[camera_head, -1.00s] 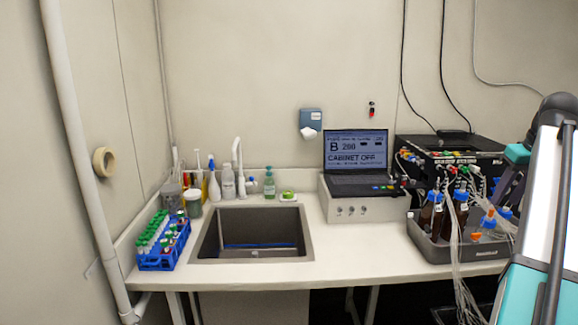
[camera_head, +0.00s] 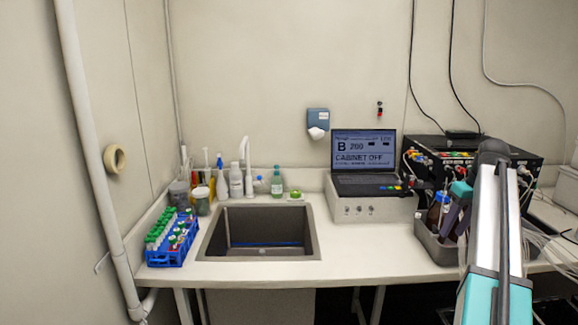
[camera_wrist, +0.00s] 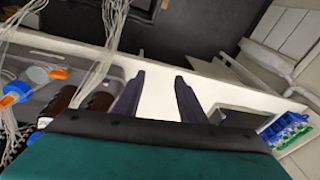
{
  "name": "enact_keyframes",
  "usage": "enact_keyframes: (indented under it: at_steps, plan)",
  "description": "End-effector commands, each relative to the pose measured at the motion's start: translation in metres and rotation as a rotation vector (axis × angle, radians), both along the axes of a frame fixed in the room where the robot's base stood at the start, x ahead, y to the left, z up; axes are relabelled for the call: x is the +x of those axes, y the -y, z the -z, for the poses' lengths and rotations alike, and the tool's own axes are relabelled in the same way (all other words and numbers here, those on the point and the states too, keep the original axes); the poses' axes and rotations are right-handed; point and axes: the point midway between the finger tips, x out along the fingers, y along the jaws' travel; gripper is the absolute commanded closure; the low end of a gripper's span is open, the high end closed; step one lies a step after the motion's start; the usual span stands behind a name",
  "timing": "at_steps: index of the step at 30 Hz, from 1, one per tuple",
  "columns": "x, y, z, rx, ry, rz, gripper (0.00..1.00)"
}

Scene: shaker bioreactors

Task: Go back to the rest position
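My gripper (camera_wrist: 158,88) is open and empty in the wrist view, its two dark fingers apart with the pale bench top showing between them. In the head view my arm stands at the right, in front of the grey tray (camera_head: 436,246) with brown bottles (camera_head: 435,214). Dark purple finger-like parts show beside the bottles there; whether they touch anything I cannot tell. In the wrist view brown bottles (camera_wrist: 98,102) lie just left of the fingers.
The sink (camera_head: 260,257) is in the bench's middle, with a blue tube rack (camera_head: 168,258) to its left. A laptop (camera_head: 363,151) sits on a box behind. Loose tubing (camera_wrist: 88,52) hangs near the gripper. The bench front between sink and tray is clear.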

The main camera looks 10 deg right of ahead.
Motion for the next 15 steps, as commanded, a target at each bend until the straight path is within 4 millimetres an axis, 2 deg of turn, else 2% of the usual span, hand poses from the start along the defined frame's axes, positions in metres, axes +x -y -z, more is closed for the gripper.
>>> enact_keyframes:
  at_steps: [1, 3, 15]
  plan:
    - [0.005, -0.012, 0.02, 0.015, -0.02, -0.017, 0.63]
    - [0.011, -0.026, 0.043, 0.032, -0.045, -0.037, 0.63]
    - [0.026, -0.113, 0.172, 0.104, -0.18, -0.146, 0.63]
